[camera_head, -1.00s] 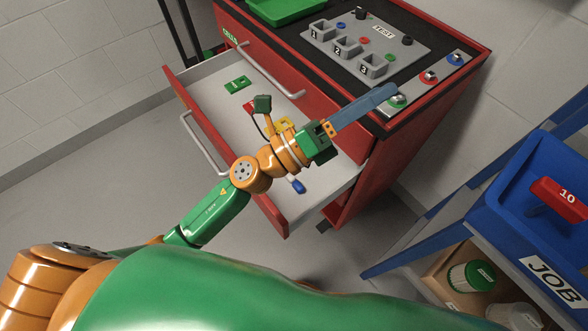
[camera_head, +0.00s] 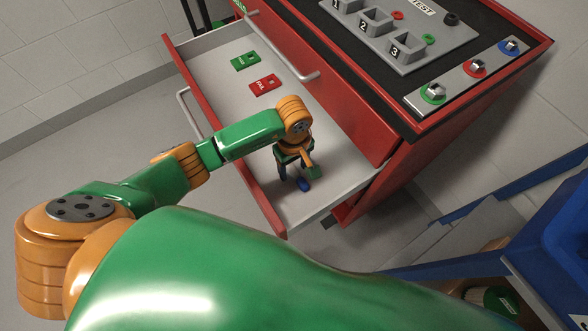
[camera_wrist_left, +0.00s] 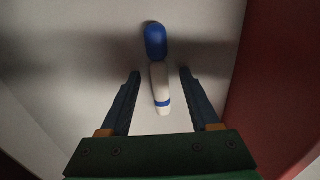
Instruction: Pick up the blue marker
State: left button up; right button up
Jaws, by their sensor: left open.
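The blue marker (camera_wrist_left: 155,41) lies in the open drawer, with a blue cap, a white body and a blue band near its other end. In the wrist view its white body (camera_wrist_left: 160,80) runs between the two fingers of my left gripper (camera_wrist_left: 160,74), and the cap reaches beyond the fingertips. No finger appears to touch it. In the head view only its blue end (camera_head: 304,185) shows beside my left gripper (camera_head: 293,178), which points down into the drawer and is open. My right gripper is in neither view.
A blue bin (camera_head: 566,240) stands at the right.

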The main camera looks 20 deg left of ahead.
pick_arm(q)
grip_shut()
